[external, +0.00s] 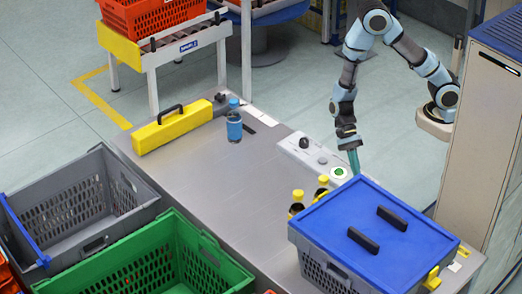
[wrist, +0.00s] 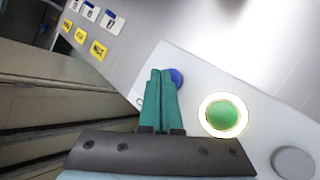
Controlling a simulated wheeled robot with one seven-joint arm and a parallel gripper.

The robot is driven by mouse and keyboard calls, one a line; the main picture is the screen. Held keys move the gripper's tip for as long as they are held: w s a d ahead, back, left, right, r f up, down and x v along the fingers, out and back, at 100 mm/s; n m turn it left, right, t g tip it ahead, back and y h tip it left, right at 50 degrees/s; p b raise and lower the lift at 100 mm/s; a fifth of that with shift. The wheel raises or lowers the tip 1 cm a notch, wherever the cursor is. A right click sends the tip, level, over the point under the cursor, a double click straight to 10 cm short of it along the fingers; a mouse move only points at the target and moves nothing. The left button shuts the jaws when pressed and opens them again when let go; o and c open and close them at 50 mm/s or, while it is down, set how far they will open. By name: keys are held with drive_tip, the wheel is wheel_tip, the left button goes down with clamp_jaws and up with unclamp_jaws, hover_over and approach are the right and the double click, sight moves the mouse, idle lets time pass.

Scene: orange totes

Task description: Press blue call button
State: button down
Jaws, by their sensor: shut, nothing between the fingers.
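The blue call button (wrist: 178,77) shows in the wrist view on a pale control panel (wrist: 215,85), partly hidden behind my fingertips. My gripper (wrist: 160,72) is shut and empty, its teal fingers pressed together with the tips just left of and overlapping the button in the picture. I cannot tell whether they touch it. In the external view my gripper (external: 355,164) points down at the panel's right end, beside the green button (external: 338,172). I cannot make out the blue button in that view. The green button, lit with a white ring, also shows in the wrist view (wrist: 222,115).
A grey button (external: 322,160) and a black knob (external: 304,143) sit further along the panel. A blue-lidded crate (external: 372,228) and yellow-capped bottles (external: 297,203) stand close in front.

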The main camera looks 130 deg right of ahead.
idle(0.4)
drive_tip(key=shift+f, duration=0.45)
drive_tip(key=shift+r+p, duration=0.3)
drive_tip(key=shift+r, duration=0.15)
wheel_tip(320, 180, up, 6)
drive_tip(key=p, duration=0.5)
drive_tip(key=shift+r+p, duration=0.1)
drive_tip(key=shift+p, duration=0.25)
